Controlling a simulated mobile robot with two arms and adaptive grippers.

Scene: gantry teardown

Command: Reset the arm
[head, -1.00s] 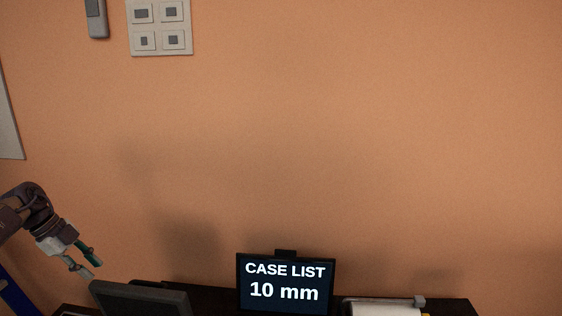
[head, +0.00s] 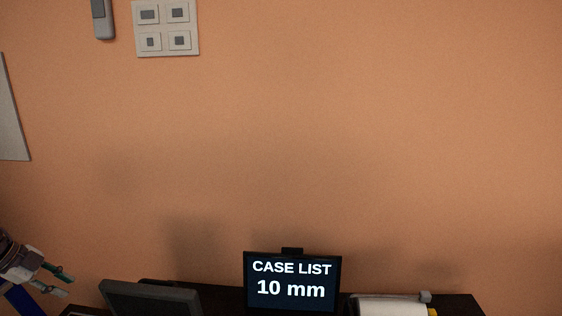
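My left gripper (head: 60,283) shows at the lower left edge of the head view. Its two fingers point right and are apart, with nothing seen between them. It is to the left of a dark monitor-like panel (head: 150,299) and apart from it. My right gripper is not in view. A small black screen (head: 291,282) stands at the bottom centre and reads "CASE LIST 10 mm".
A dark shelf or desk top (head: 458,303) runs along the bottom edge. A white roll (head: 388,307) lies on it at the right. A wall plate with square switches (head: 165,27) and a grey handset (head: 103,20) hang at the upper left.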

